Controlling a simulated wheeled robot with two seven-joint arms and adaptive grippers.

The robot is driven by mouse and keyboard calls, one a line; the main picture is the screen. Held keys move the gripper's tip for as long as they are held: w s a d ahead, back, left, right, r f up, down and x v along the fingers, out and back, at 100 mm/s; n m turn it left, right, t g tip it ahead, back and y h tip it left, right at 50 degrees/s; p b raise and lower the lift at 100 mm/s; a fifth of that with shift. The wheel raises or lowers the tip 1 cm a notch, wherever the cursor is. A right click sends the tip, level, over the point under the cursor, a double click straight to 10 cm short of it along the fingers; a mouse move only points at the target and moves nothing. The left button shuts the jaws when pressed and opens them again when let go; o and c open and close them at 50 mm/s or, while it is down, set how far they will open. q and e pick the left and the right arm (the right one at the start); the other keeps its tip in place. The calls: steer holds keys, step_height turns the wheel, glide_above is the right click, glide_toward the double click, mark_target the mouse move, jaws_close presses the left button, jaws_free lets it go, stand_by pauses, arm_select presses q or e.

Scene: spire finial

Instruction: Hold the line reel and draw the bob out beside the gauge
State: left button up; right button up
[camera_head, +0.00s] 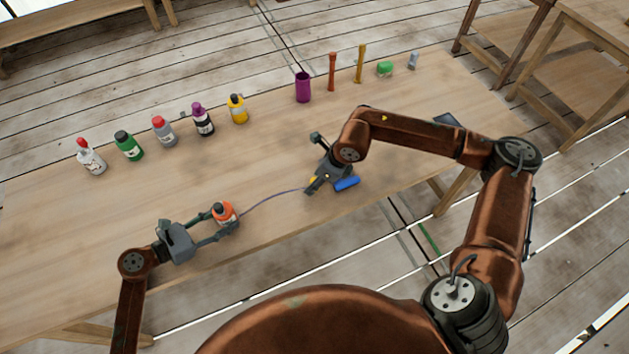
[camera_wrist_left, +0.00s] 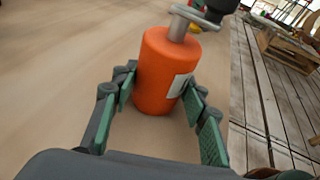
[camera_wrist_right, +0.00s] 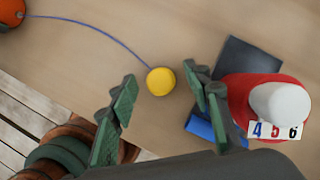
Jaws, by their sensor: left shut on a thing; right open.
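The line reel (camera_head: 224,212) is an orange, bottle-like body with a pale label. It also shows in the left wrist view (camera_wrist_left: 160,75), with a grey handle on top. My left gripper (camera_head: 223,222) is shut on its sides near the table's front edge. A thin blue line (camera_head: 270,196) runs from the reel to the bob, a yellow ball (camera_wrist_right: 160,81). My right gripper (camera_wrist_right: 160,88) is open, with the bob between its fingertips. A red, round, white-topped thing (camera_wrist_right: 280,101) marked 4 5 6 is beside the right finger; I cannot tell if it is the gauge.
A blue piece (camera_head: 346,184) and a dark flat plate (camera_wrist_right: 245,60) lie by my right gripper. Several bottles (camera_head: 165,131) stand along the back left. A purple cup (camera_head: 303,87), upright sticks (camera_head: 332,72) and a green item (camera_head: 385,69) stand at the back right.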

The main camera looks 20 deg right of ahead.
steer(key=v, duration=1.1)
arm_select(q)
steer(key=o, duration=0.9)
steer(key=shift+o, duration=0.2)
steer(key=v, duration=1.2)
steer(key=shift+s, duration=0.1)
